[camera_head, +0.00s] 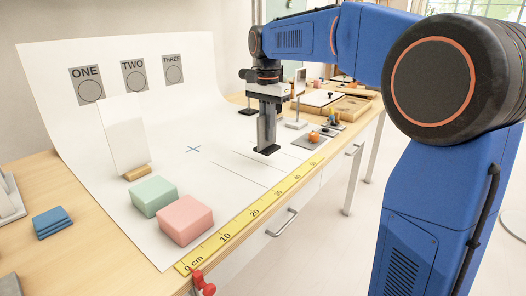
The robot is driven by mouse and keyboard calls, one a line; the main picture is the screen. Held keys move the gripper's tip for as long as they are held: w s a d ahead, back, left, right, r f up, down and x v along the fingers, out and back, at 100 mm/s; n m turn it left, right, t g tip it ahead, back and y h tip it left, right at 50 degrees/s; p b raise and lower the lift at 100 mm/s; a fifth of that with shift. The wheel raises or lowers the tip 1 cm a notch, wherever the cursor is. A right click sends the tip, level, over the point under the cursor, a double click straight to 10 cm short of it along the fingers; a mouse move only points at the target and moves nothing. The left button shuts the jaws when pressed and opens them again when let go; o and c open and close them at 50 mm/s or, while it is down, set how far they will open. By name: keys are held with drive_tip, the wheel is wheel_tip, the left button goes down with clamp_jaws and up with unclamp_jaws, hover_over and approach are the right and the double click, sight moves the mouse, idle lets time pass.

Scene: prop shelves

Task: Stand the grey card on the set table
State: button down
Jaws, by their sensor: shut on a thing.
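My gripper (266,103) is at the upper middle, pointing down over the white sheet (215,185) on the set table. It is shut on a narrow upright grey piece, which looks like the grey card (266,128), with a dark flat foot (267,150) at its lower end. The card looks upright. The foot is at or just above the sheet; I cannot tell whether it touches. The fingertips are hard to make out against the card.
A white card (123,133) stands in a wooden block at left. Green (153,195) and pink (185,219) blocks lie near the front, by the yellow ruler (240,222). A blue cross (193,149) marks clear sheet. A framed stand (300,84) and small items are behind, right.

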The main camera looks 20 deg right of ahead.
sight(266, 147)
drive_tip(key=shift+s+a+f, duration=0.1)
drive_tip(key=shift+a+f, duration=0.1)
drive_tip(key=shift+f, duration=2.3)
drive_tip(key=c, duration=1.9)
unclamp_jaws()
drive_tip(key=shift+f, duration=0.1)
